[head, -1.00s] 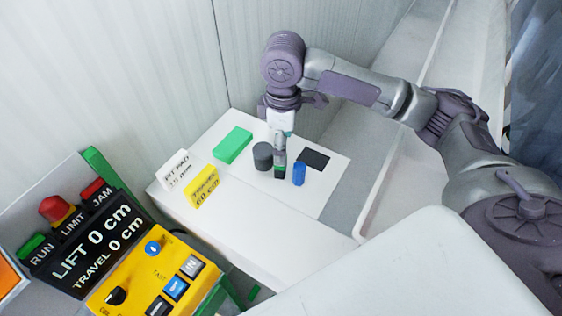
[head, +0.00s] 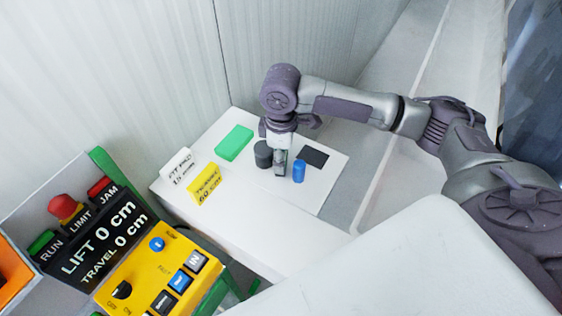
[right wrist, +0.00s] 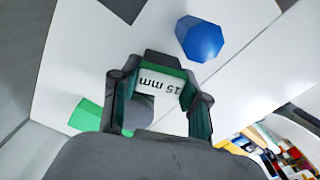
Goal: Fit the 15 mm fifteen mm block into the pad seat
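The 15 mm block (right wrist: 160,82) shows in the right wrist view, with a white face lettered "15 mm", a green band and a dark edge. My right gripper (right wrist: 160,100) points down over the white table with its fingers apart, one on each side of the block. I see no clear grip on it. In the head view my right gripper (head: 281,168) hides most of the block. A flat black square (head: 313,156) lies to the right; I cannot tell whether it is the pad seat. My left gripper is out of view.
A dark grey cylinder (head: 263,154) stands close left of the gripper, a blue cylinder (head: 299,171) close right. A green block (head: 234,143) lies further left. A white sign (head: 179,168) and yellow sign (head: 205,185) stand at the table's left. A control panel (head: 150,280) is nearer.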

